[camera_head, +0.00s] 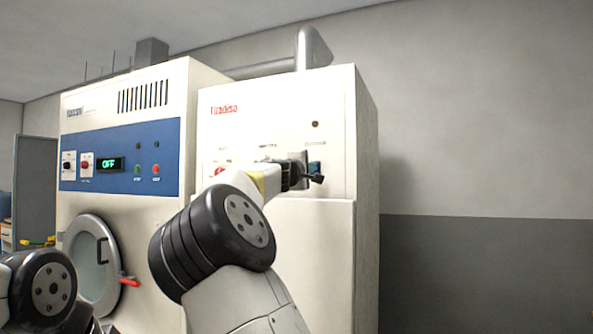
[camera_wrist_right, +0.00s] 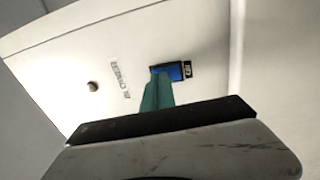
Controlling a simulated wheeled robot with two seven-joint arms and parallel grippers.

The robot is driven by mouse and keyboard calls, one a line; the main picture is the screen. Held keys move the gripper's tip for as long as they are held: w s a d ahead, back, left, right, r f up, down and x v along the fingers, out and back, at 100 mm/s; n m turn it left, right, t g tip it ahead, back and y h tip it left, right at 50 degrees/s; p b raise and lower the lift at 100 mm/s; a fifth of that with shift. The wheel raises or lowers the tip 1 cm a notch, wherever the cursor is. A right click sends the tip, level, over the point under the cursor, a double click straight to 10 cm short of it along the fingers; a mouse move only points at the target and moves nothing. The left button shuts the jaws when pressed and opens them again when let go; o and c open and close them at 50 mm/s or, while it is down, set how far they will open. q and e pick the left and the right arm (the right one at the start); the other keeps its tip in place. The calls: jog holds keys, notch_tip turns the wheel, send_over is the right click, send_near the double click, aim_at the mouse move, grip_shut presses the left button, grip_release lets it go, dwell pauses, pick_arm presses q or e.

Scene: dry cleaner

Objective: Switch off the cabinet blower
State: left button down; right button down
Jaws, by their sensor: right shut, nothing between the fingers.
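The white cabinet (camera_head: 275,255) with red lettering stands right of the machine with the blue panel. A small blue switch (camera_head: 315,166) is at the right end of its control row. The switch's position is unclear. My left gripper is out of view.
A red button (camera_head: 220,171) is on the same panel, left of my right wrist. A dark round lamp (camera_head: 315,124) is above the switch. The neighbouring machine has a green "OFF" display (camera_head: 110,164) and a round door (camera_head: 92,265). The space right of the cabinet is clear.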

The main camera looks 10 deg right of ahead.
jog(key=shift+w+d, duration=0.15)
jog(key=shift+w, duration=0.05)
jog(key=shift+w+d+r, duration=0.1)
jog(key=shift+r, duration=0.1)
dwell(0.3)
